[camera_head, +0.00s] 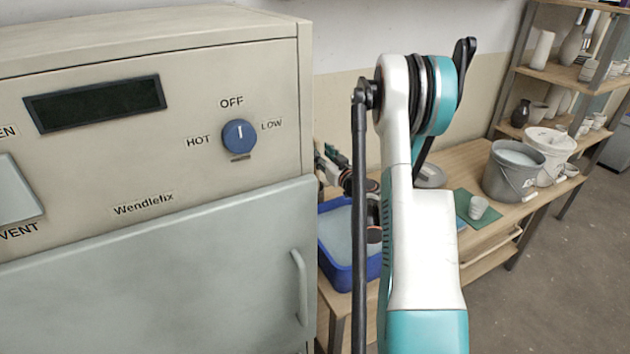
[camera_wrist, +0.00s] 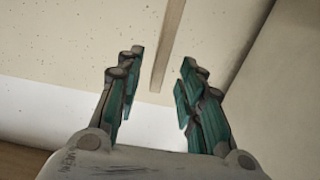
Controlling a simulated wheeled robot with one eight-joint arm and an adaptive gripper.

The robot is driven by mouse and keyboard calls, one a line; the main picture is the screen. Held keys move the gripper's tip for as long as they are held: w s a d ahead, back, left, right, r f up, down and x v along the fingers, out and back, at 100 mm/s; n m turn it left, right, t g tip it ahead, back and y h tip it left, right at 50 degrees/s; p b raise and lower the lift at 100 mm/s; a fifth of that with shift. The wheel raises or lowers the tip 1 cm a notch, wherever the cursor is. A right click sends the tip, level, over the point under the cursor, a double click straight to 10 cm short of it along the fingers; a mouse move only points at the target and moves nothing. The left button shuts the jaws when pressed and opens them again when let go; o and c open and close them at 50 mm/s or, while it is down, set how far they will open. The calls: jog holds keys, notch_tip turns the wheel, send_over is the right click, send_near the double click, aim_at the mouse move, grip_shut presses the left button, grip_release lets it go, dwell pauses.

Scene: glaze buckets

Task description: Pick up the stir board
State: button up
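My gripper (camera_wrist: 161,60) is open in the wrist view, its two green-padded fingers apart with nothing held between them. A narrow brown strip (camera_wrist: 168,40) runs beyond the fingertips in front of a speckled beige surface. It looks like wood, but I cannot tell whether it is the stir board. In the head view my gripper is partly hidden behind my own arm, above the blue tub and beside the kiln-like cabinet. No stir board can be clearly made out in the head view.
A beige cabinet (camera_head: 150,240) with a blue knob (camera_head: 239,136) fills the left. A blue tub (camera_head: 338,279) of pale liquid sits on the wooden bench (camera_head: 470,160). A white cup (camera_head: 478,207), grey bucket (camera_head: 512,178) and white bucket (camera_head: 551,150) stand right of my arm.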

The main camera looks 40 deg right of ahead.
jog(key=x, duration=0.1)
jog(key=b+x, duration=0.1)
jog(key=x, duration=0.1)
jog(key=b+x, duration=0.1)
jog(key=x, duration=0.1)
jog(key=shift+w+f, duration=0.1)
jog(key=shift+f, duration=0.3)
grip_shut()
